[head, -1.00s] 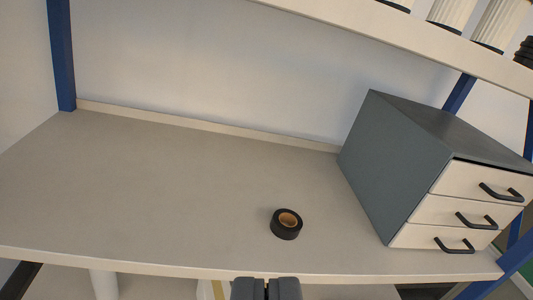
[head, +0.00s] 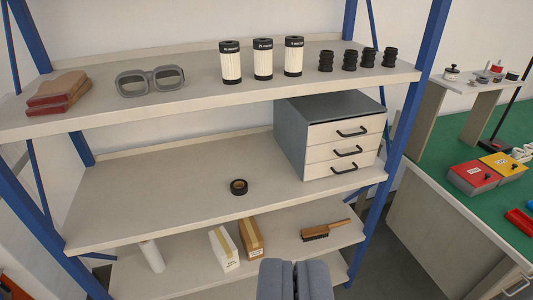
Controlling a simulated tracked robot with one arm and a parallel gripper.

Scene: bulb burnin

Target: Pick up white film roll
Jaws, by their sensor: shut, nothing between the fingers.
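A white roll (head: 151,256), likely the film roll, stands upright at the left of the lower shelf (head: 185,283). It is a plain pale cylinder, and it looks slightly tilted in the picture. My gripper (head: 293,264) is at the bottom of the view, right of the middle. Its two grey fingers are together with nothing between them. It is well to the right of the white roll and apart from it.
The lower shelf also holds a white box (head: 224,249), a brown box (head: 251,238) and a brush (head: 325,230). Black tape (head: 238,187) and a drawer unit (head: 335,135) are on the middle shelf. Blue posts (head: 395,125) frame the rack. A green bench (head: 440,150) stands right.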

